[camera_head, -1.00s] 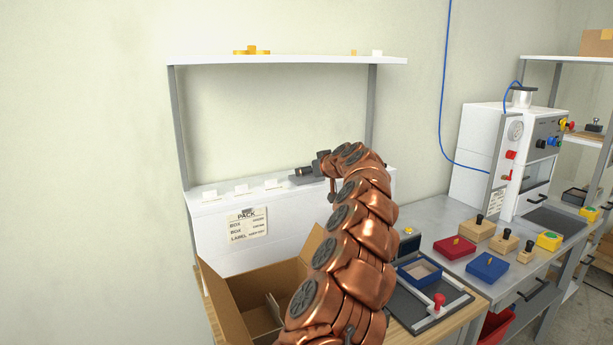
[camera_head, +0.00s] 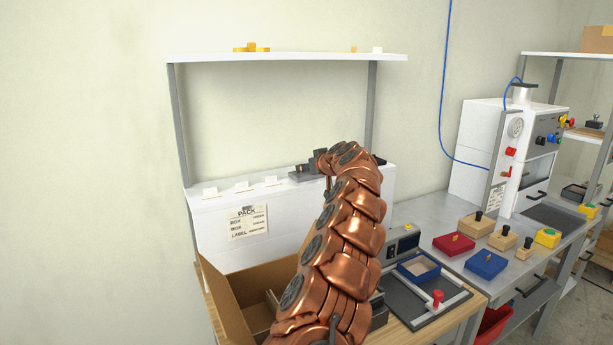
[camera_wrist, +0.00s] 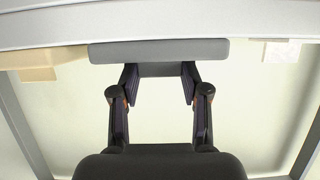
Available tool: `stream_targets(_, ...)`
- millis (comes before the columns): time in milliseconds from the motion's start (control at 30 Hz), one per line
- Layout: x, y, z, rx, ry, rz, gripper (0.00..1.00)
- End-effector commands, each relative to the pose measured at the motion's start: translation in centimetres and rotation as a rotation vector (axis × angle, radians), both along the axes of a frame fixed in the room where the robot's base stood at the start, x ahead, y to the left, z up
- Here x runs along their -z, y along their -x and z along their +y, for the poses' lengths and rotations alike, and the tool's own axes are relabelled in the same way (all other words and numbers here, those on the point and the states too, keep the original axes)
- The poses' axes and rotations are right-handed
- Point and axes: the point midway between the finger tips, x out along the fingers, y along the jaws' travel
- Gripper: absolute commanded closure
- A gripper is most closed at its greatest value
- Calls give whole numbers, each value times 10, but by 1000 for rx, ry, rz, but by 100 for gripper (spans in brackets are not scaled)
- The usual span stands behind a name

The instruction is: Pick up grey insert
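The grey insert (camera_wrist: 158,50) shows in the wrist view as a long flat slab with a narrower grey block on its near side. My gripper (camera_wrist: 160,80) is open, with one dark finger at each side of that narrower block. The gaps between fingertips and block are too small to judge, so contact is unclear. In the head view a dark grey piece (camera_head: 302,173) sits on the white ledge, right of the small white blocks. My gripper (camera_head: 322,163) is beside it, largely hidden by my copper arm.
A white shelf (camera_head: 280,58) spans above the ledge on grey posts. An open cardboard box (camera_head: 228,300) stands below, partly behind my arm. A blue tray (camera_head: 418,267) lies on a dark plate at right. Tan (camera_wrist: 48,62) and white (camera_wrist: 282,50) pieces flank the insert.

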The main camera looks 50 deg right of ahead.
Motion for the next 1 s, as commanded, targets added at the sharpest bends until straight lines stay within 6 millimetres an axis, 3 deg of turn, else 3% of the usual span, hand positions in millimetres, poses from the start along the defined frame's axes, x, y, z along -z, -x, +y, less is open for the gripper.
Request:
stream_targets(167, 0, 0, 0, 0, 0, 0, 74)
stream_targets(467, -2, 0, 0, 0, 0, 0, 74)
stream_targets(1000, -33, 0, -1, 2, 3, 0, 74)
